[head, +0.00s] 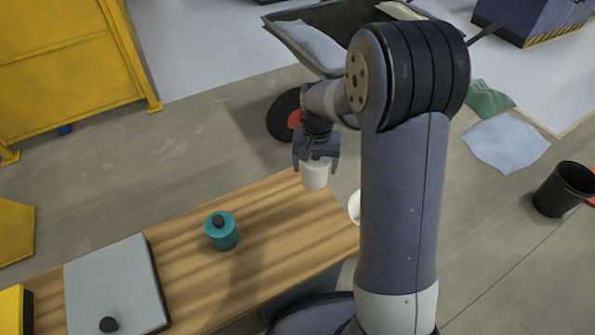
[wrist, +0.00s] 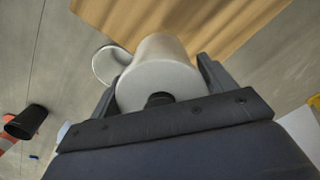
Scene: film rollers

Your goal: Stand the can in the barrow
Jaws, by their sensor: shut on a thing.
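My gripper (head: 316,160) is shut on a white can (head: 315,175), holding it upright by its sides. In the head view the can shows against the far edge of the wooden table; its height above it is hard to tell. In the wrist view the white can (wrist: 158,75) sits between the two fingers, with a dark knob on its near end. The barrow (head: 291,44) stands on the floor beyond the table, with a dark tray and a red-hubbed wheel. A pale cloth hangs over its left rim. My arm hides part of the barrow.
A teal knobbed canister (head: 222,232) and a grey panel (head: 115,285) are on the table (head: 280,230). A white round thing (head: 354,207) is partly behind my arm. A black bin (head: 563,190) and cloths (head: 505,143) lie right. A yellow frame (head: 70,60) stands left.

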